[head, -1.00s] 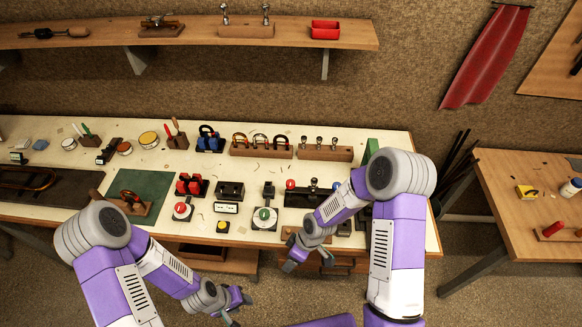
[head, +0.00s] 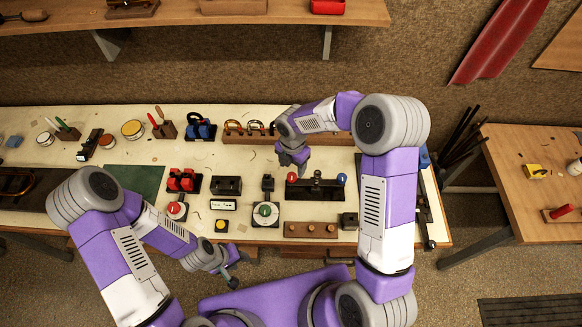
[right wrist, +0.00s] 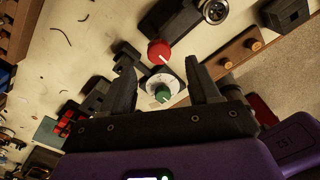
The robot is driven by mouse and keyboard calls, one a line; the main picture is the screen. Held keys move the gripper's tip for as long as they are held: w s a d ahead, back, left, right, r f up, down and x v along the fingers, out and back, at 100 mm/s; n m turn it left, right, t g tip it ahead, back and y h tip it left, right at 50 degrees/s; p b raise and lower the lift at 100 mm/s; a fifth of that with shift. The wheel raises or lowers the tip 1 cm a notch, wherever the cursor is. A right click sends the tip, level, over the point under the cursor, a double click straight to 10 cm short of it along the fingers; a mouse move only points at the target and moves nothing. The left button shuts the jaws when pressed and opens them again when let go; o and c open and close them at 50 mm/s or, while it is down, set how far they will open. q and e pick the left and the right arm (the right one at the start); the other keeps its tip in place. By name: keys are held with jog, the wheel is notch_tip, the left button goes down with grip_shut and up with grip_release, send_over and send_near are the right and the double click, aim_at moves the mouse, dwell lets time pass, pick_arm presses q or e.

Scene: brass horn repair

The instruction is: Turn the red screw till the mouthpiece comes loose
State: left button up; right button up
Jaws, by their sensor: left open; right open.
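The red screw (head: 291,178) is a round red knob at the left end of a black bench device (head: 315,194). A dark upright part with a rounded top, probably the mouthpiece (head: 317,177), stands mid-device; a silvery ring (right wrist: 215,10) shows there in the right wrist view. My right gripper (head: 292,163) is open, just above and behind the red screw. In the right wrist view the red screw (right wrist: 158,52) lies in line with the gap between the open fingers (right wrist: 160,64), apparently below them and untouched. My left gripper (head: 231,270) is open and empty, in front of the table.
A green knob on a white dial (head: 265,212) stands in front and to the left of the device. A wooden block with pegs (head: 311,230) lies in front of it. A blue knob (head: 342,178) is at the device's right end. Red switches (head: 182,180) stand further left.

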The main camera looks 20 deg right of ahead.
aim_at(292, 175)
notch_tip(292, 175, down, 4)
jog(key=shift+w+f, duration=0.15)
jog(key=shift+f, duration=0.55)
jog(key=c, duration=1)
jog(key=shift+c, duration=0.2)
